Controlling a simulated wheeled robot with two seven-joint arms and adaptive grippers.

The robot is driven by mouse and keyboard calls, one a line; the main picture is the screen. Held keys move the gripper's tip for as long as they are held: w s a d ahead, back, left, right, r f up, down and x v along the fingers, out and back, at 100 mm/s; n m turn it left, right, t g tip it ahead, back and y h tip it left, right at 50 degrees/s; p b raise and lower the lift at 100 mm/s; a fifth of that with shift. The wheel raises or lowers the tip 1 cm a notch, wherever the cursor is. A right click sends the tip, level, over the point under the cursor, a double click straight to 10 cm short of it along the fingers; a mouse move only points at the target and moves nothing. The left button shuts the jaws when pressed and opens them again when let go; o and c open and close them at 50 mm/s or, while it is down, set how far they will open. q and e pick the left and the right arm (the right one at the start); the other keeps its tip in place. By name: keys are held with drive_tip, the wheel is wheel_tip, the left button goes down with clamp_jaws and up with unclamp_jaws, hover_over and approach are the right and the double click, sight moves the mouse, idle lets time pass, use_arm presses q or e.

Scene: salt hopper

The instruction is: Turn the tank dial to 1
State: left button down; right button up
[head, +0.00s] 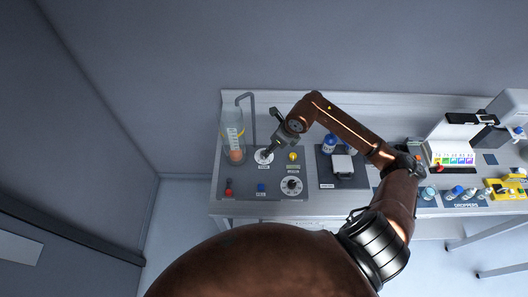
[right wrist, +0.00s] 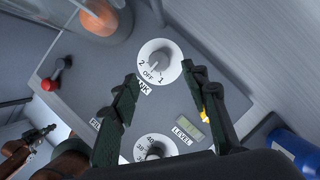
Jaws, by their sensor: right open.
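The tank dial (right wrist: 159,63) is a round white plate with a grey knob, marked 2, OFF and 1. The knob seems to point toward OFF. Its label is partly covered by a finger. In the head view the dial (head: 263,157) sits on the grey panel beside the tank (head: 233,135). My right gripper (right wrist: 161,74) is open, with one finger on each side of the dial's near edge and the knob between them, not gripped. In the head view my right gripper (head: 270,149) hangs over the dial.
A second numbered dial (head: 291,186), a red lever (head: 229,188) and a blue button (head: 261,188) share the panel. A level display (right wrist: 187,128) lies near the right finger. A blue-labelled bottle (head: 329,144) stands to the right, with droppers and bottles farther along the bench.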

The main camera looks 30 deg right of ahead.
drive_tip(key=p+x, duration=0.1)
drive_tip(key=x, duration=0.5)
drive_tip(key=shift+w+a+f, duration=0.15)
drive_tip(key=shift+f, duration=0.15)
drive_tip(key=shift+c, duration=0.3)
clamp_jaws()
